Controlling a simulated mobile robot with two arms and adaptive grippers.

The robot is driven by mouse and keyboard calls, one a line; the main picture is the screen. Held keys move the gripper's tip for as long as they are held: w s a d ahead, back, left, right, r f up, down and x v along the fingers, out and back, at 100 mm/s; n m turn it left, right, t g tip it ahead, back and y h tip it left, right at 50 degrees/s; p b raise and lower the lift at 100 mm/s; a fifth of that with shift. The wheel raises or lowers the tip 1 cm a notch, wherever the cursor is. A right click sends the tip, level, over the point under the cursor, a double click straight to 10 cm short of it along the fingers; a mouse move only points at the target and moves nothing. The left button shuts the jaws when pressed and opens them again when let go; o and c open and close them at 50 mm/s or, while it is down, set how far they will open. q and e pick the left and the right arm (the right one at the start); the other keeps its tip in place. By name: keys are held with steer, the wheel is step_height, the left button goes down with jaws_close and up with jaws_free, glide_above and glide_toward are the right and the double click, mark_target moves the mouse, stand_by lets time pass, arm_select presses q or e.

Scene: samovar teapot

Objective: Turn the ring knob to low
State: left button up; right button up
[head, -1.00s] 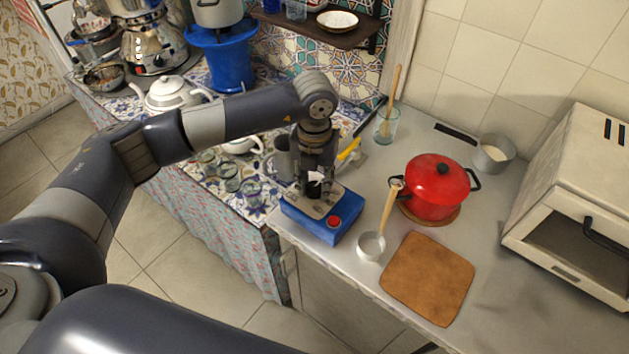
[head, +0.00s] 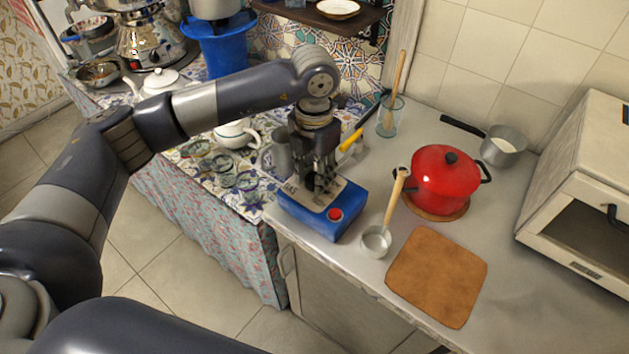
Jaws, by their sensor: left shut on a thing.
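A blue gas control box (head: 318,220) stands at the front left corner of the grey counter. Its top has a metal plate (head: 296,187) marked GAS and a red button (head: 335,214) near the front right. My left gripper (head: 318,184) points down onto the plate, its fingers shut at a knob there. The ring knob is mostly hidden by the fingers, so its setting cannot be read. My right gripper is out of view.
Close by are a grey mug (head: 281,152), a yellow-handled tool (head: 350,140) and a small ladle (head: 375,242). A red pot (head: 446,182) and a brown board (head: 437,277) are to the right. A white teapot (head: 234,133) and glasses stand left.

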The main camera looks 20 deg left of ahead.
arm_select(q)
steer(key=m+b, duration=0.2)
steer(key=shift+f+m, duration=0.1)
steer(key=shift+m, duration=0.2)
steer(key=shift+m+b, duration=0.5)
steer(key=shift+b, duration=0.1)
steer(key=o, duration=1.1)
step_height(320, 180, up, 12)
steer(key=shift+r, duration=0.15)
